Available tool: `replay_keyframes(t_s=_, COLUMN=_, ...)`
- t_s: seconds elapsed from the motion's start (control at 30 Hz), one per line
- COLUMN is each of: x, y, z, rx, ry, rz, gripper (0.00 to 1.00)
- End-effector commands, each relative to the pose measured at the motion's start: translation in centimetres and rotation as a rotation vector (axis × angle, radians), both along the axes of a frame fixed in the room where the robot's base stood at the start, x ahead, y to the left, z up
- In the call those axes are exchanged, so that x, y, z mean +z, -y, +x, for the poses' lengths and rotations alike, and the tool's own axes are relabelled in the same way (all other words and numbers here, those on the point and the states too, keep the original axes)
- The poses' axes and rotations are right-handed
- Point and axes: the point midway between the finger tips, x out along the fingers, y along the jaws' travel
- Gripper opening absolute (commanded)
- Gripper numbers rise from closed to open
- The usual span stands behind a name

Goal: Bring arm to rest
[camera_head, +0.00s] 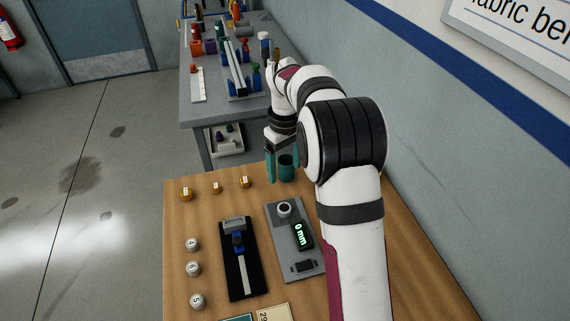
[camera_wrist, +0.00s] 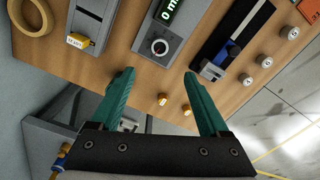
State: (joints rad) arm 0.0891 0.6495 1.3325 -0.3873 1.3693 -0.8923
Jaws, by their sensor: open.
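My gripper (camera_head: 282,166) hangs from my white arm over the back edge of the wooden table (camera_head: 205,215), its teal fingers pointing down. In the wrist view the fingers of my gripper (camera_wrist: 159,74) are spread apart with nothing between them. A dark green, cup-like shape (camera_head: 287,171) shows beside the fingers in the head view; I cannot tell what it rests on. My forearm hides the right part of the table in the head view.
A grey gauge (camera_head: 288,244) reading 0 mm and a black fixture (camera_head: 240,262) stand on the table. Several small orange and grey weights stand around them. A tape ring (camera_wrist: 29,17) lies near a grey block (camera_wrist: 87,25). A cluttered grey bench (camera_head: 218,112) stands behind; a wall is at the right.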

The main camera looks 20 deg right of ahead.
Motion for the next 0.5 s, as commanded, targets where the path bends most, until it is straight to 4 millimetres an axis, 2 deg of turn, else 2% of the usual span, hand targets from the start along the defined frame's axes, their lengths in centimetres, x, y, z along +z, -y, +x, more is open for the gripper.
replay_keyframes(t_s=0.5, x=0.78, y=-0.16, z=-0.44, rx=-0.013, ry=0.001, rz=0.003, gripper=0.79)
